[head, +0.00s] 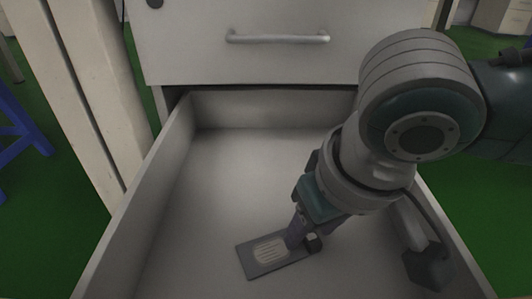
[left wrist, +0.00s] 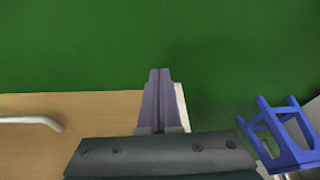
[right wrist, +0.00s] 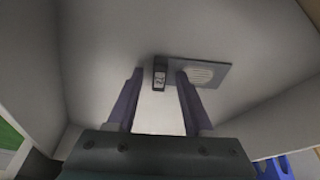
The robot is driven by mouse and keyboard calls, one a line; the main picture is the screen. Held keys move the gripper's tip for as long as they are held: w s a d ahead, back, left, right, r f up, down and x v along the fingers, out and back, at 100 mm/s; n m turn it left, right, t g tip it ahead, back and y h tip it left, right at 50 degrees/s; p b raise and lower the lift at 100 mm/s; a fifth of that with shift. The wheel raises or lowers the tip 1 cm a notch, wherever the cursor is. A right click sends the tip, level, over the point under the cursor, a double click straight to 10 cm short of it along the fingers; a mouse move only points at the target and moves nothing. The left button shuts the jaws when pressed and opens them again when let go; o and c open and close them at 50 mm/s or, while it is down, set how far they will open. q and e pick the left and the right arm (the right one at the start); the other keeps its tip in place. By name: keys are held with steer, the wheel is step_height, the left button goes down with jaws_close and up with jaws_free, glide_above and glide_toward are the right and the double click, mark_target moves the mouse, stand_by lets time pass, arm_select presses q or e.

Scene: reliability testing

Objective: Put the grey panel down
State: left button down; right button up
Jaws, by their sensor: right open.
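The grey panel (head: 268,256) lies flat on the floor of the open drawer, near its front. It has a pale, ribbed oval patch. It also shows in the right wrist view (right wrist: 212,76), with a dark block (right wrist: 160,75) bearing a small label at one end. My right gripper (head: 302,240) is low in the drawer at that end. In the right wrist view its fingers (right wrist: 158,72) are apart, with the dark block seen between their tips. My left gripper (left wrist: 159,72) shows only in the left wrist view, shut and empty above the green floor.
The white drawer's side wall (head: 150,190) rises on the left. A closed drawer front with a metal handle (head: 278,38) stands behind. The drawer floor left of the panel is clear. A blue stool (left wrist: 280,130) and a wooden surface (left wrist: 70,130) show in the left wrist view.

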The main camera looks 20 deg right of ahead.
steer(key=shift+r, duration=0.1)
steer(key=p+v, duration=0.9)
steer(key=v, duration=0.3)
